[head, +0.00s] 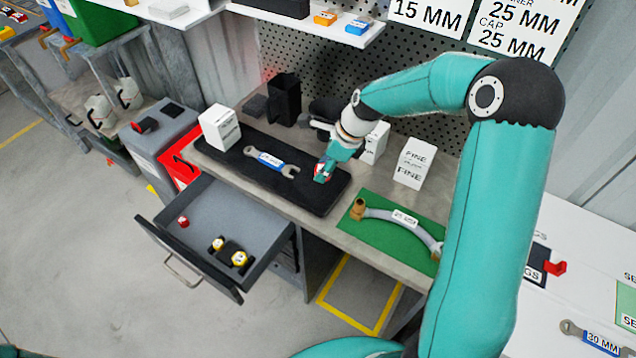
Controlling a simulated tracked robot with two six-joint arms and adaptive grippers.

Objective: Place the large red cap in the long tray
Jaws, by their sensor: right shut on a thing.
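My right gripper (324,172) is at the right part of the long black tray (232,158) on the bench. It is shut on the large red cap (318,171), of which only a small red and white part shows between the fingers. The cap is over or on the tray surface; I cannot tell whether it touches. A wrench (271,161) with a blue label lies in the tray, left of the gripper. My left gripper is not in view.
An open drawer (208,205) below the tray holds a small red cap (183,222) and yellow-topped parts (239,258). White boxes (415,163) stand on the bench. A green mat (372,238) with a curved hose (400,216) lies to the right.

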